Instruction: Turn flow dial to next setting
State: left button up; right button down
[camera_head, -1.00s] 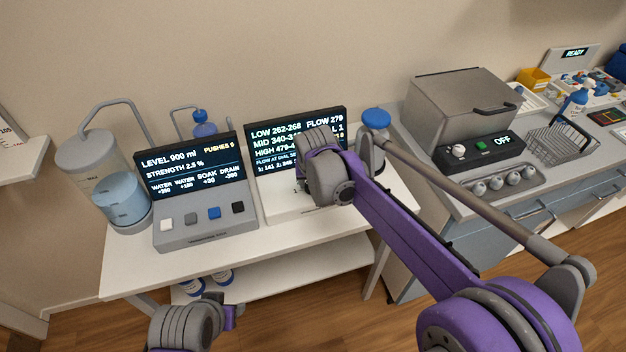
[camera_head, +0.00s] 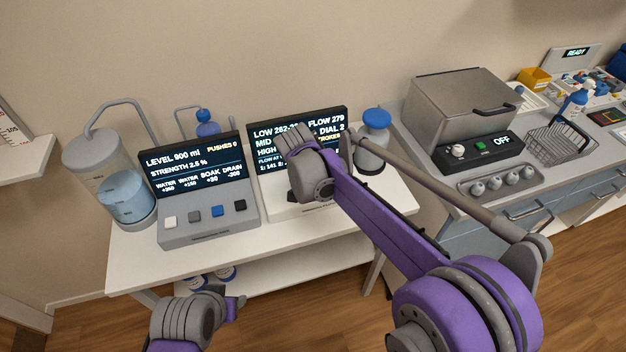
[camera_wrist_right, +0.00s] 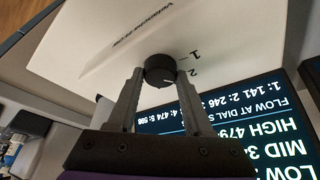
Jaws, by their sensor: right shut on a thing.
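The flow dial (camera_wrist_right: 160,70) is a round black knob with a white pointer mark, on a white panel with printed numerals 1 and 2 beside it. My right gripper (camera_wrist_right: 160,78) is shut on the dial, one finger on each side. In the head view the flow screen (camera_head: 330,119) reads FLOW 279 and DIAL 2, partly covered by my right wrist. The same screen shows upside down in the wrist view (camera_wrist_right: 245,120). The dial is hidden in the head view. My left gripper (camera_head: 236,306) is low in front of the table; its jaws are too unclear to judge.
A control box (camera_head: 205,222) with several buttons and a screen reading LEVEL 900 ml stands left of the flow unit, beside a clear water tank (camera_head: 125,200). A blue-capped bottle (camera_head: 374,140) is close behind my right arm. A steel machine reading OFF (camera_head: 460,105) stands right.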

jog(key=shift+c, duration=1.5)
grip_release()
jog(key=v, duration=1.1)
jog(key=shift+p, duration=0.4)
jog(key=shift+d, duration=0.2)
jog(key=s+d+f+n+y+p, duration=0.1)
jog(key=s+d+f+n+p, duration=0.1)
jog(key=s+d, duration=0.7)
jog(key=s+d+f+n+t+p, duration=0.1)
jog(key=s+d+f, duration=0.3)
jog(key=s+d, duration=0.6)
jog(key=s+n+p, duration=0.1)
jog(key=s, duration=0.5)
jog(key=shift+d+y, duration=0.2)
jog(key=shift+y, duration=0.2)
